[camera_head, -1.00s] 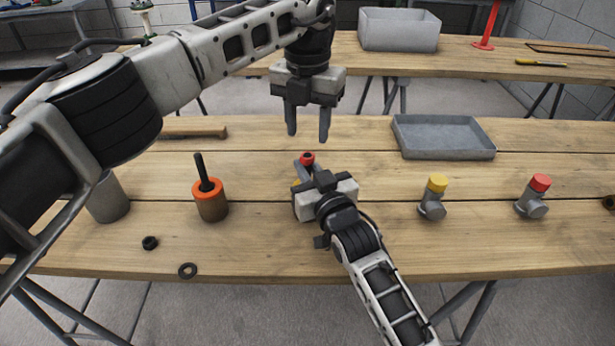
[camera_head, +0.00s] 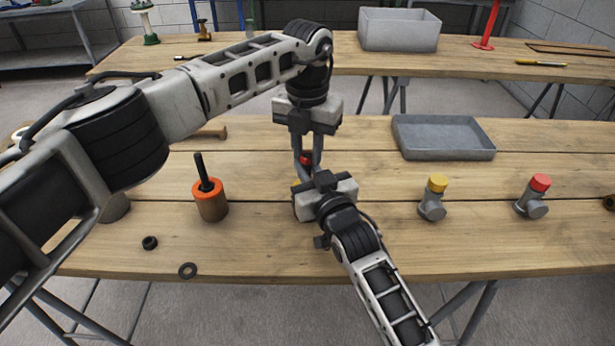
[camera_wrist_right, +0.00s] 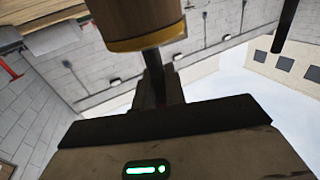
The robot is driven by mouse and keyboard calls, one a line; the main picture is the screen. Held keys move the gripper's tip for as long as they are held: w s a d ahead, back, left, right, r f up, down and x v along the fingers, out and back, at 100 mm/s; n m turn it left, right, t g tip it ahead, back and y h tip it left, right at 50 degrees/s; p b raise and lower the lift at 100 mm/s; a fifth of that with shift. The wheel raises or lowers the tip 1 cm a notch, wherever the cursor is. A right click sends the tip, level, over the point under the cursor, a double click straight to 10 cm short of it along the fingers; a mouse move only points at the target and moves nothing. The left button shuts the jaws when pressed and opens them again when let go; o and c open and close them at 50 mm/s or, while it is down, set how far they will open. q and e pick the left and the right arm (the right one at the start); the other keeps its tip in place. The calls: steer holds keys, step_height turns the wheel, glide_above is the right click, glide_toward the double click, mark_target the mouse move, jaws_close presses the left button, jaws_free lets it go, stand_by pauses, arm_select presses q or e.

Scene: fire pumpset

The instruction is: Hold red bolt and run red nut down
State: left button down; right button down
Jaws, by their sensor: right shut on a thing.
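A small red ring-shaped piece (camera_head: 305,160), which looks like the red nut, sits just beyond my right gripper. My left gripper (camera_head: 307,168) points down from above, with one finger on each side of the red piece. Its fingers stand apart; contact is unclear. My right gripper (camera_head: 306,176) reaches in from the front and is shut on a dark shaft, seen in the right wrist view (camera_wrist_right: 152,65). This looks like the bolt. In that upside-down view, the shaft meets a brown cylinder with a yellow rim (camera_wrist_right: 145,35). The right fingertips are partly hidden.
A brown pot with an orange rim and black stem (camera_head: 210,200) stands to the left. A black nut (camera_head: 150,243) and a washer (camera_head: 187,270) lie in front of it. Yellow-capped (camera_head: 433,200) and red-capped fittings (camera_head: 535,198) and a grey tray (camera_head: 445,140) are right.

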arm_select(q)
steer(key=c, duration=1.1)
jaws_free()
steer(key=shift+r, duration=0.1)
step_height(320, 180, up, 12)
arm_select(e)
steer(key=c, duration=1.4)
jaws_free()
steer(key=shift+o, duration=0.2)
steer(key=shift+s, duration=0.1)
arm_select(q)
steer(key=shift+f+b, duration=0.35)
steer(key=shift+f, duration=0.05)
arm_select(e)
steer(key=v, duration=1.5)
steer(key=shift+s+d, duration=0.2)
steer(key=shift+s, duration=0.15)
